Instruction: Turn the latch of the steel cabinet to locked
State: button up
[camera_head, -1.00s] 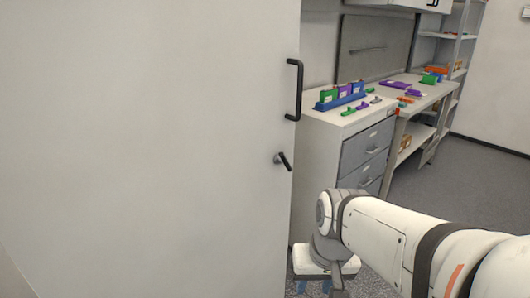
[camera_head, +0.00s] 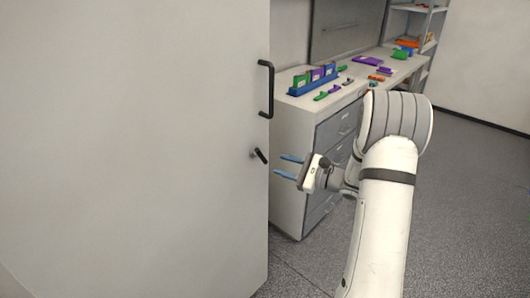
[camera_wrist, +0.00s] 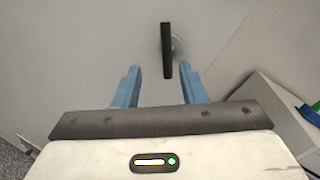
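The steel cabinet (camera_head: 130,150) fills the left of the head view, its grey door closed as far as I can see. Its latch (camera_head: 259,156) is a small dark lever on a round base near the door's right edge, tilted down to the right in the head view. In the wrist view the latch (camera_wrist: 167,50) lies ahead of the fingers, between their lines and nearer the right one. My gripper (camera_head: 290,167) is to the right of the latch, fingers pointing at it. The blue fingers (camera_wrist: 160,84) are apart with nothing between them.
A dark bar handle (camera_head: 268,89) is above the latch on the same door. To the right stands a drawer cabinet (camera_head: 293,180) with a blue rack (camera_head: 314,85) and small coloured parts on top. Grey floor (camera_head: 470,200) is clear at the right.

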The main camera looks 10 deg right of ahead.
jog(key=p+x, duration=0.1)
jog(key=x, duration=0.6)
jog(key=shift+w+t+p, duration=0.3)
jog(key=shift+w+p, duration=0.1)
jog(key=shift+w, duration=0.2)
jog(key=shift+d, duration=0.15)
jog(key=shift+c, duration=0.5)
grip_shut()
